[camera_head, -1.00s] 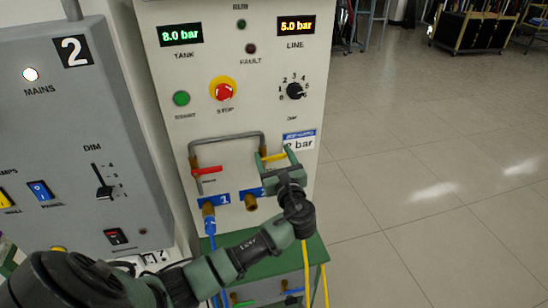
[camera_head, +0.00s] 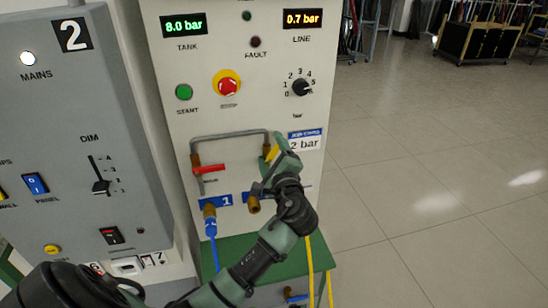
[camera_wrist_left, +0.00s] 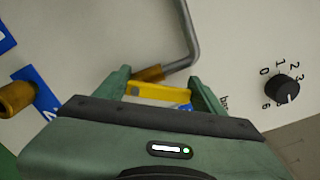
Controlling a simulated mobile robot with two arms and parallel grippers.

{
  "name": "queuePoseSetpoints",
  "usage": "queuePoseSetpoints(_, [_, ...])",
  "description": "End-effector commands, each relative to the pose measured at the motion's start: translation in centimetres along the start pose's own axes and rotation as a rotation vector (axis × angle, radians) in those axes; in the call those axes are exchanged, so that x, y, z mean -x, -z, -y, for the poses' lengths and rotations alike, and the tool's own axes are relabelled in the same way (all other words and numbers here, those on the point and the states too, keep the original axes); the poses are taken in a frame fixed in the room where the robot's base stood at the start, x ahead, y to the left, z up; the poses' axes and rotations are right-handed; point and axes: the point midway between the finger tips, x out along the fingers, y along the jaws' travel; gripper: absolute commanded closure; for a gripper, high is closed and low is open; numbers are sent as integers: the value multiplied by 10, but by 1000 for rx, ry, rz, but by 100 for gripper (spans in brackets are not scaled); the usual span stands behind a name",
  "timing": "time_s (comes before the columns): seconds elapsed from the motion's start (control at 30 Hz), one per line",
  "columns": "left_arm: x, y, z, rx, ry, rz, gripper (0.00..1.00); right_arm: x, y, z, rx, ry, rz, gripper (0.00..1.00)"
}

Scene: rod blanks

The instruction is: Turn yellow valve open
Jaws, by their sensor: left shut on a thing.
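The yellow valve's lever (camera_head: 271,153) is on the white panel, at the right end of the grey pipe (camera_head: 228,136), and stands steeply tilted in the head view. My left gripper (camera_head: 281,158) is shut on this lever and hides part of it. In the left wrist view the yellow lever (camera_wrist_left: 160,92) lies across between the two green fingers of my left gripper (camera_wrist_left: 163,88), below the pipe's brass end. The LINE display (camera_head: 302,18) reads 0.7 bar and the TANK display (camera_head: 183,30) reads 8.0 bar. My right gripper is not in view.
A red valve lever (camera_head: 209,168) lies level on the pipe's left end. A blue hose (camera_head: 213,240) hangs from the outlet marked 1. The red STOP button (camera_head: 228,86) and a black dial (camera_head: 301,88) are above. A grey box (camera_head: 70,130) stands left.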

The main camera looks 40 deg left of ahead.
Motion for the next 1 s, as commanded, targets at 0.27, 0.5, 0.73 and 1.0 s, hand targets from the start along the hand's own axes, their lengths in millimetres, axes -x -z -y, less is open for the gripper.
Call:
queuePoseSetpoints(0.27, [0, -5, -7, 253, -2, 1, 71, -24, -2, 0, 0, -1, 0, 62])
queuePoseSetpoints(0.5, [0, -9, -9, 420, -2, 2, 71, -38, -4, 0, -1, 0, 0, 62])
queuePoseSetpoints(0.73, [0, -11, -10, 518, -2, 0, 71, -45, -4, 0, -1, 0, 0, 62])
queuePoseSetpoints(1.0, [0, -12, -10, 560, -3, -1, 71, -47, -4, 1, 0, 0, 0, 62])
